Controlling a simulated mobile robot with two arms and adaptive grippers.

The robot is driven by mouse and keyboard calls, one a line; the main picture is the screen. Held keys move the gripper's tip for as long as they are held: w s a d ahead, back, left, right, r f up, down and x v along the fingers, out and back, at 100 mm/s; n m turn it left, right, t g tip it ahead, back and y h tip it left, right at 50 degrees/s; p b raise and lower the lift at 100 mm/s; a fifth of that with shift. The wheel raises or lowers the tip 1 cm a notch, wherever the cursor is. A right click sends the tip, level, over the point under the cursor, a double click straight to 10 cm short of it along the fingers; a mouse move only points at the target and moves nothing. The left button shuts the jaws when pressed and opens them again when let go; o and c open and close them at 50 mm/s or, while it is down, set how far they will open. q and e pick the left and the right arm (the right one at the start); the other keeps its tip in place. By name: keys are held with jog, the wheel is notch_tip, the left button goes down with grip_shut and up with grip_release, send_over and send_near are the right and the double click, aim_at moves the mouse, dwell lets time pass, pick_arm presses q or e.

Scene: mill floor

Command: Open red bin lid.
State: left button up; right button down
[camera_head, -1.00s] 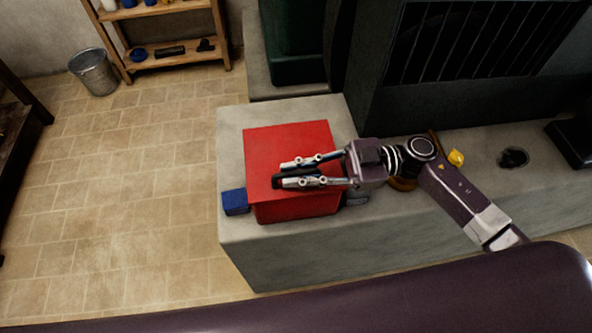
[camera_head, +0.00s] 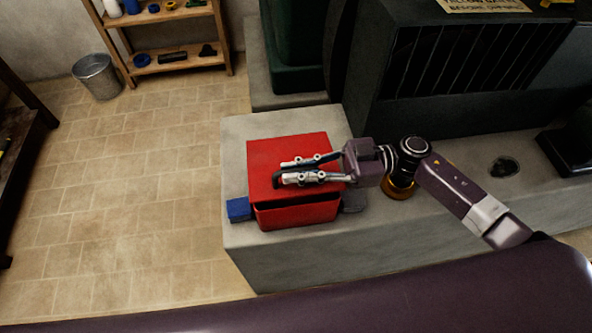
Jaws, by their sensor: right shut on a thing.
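The red bin (camera_head: 298,216) stands on a concrete ledge, its front wall showing below the lid. Its red lid (camera_head: 290,147) is slightly raised at the front, with a dark gap between it and the bin. My right gripper (camera_head: 281,178) reaches in from the right over the lid. It is shut on the lid near its front left; the fingers hide the exact grip. The inside of the bin is not visible beyond the dark gap. My left gripper is out of view.
A blue block (camera_head: 239,209) sits against the bin's left side. The concrete ledge (camera_head: 235,135) is bare behind and left of the bin. A large dark machine (camera_head: 440,60) stands behind. A metal bucket (camera_head: 97,77) and a wooden shelf (camera_head: 178,68) are at the back left.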

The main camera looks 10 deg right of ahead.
jog(key=w+r+m+p, duration=0.1)
jog(key=r+m+p, duration=0.1)
jog(key=r, duration=0.1)
jog(key=w+r+p, duration=0.1)
jog(key=p, duration=0.1)
jog(key=shift+w+r+m, duration=0.15)
jog(key=shift+w+m, duration=0.15)
jog(key=shift+m, duration=0.1)
jog(key=shift+w+r+m+p, duration=0.7)
jog(key=shift+w+m+p, duration=0.1)
jog(key=shift+w+m, duration=0.15)
jog(key=c, duration=2)
grip_release()
jog(key=shift+w, duration=0.1)
jog(key=d, duration=1.2)
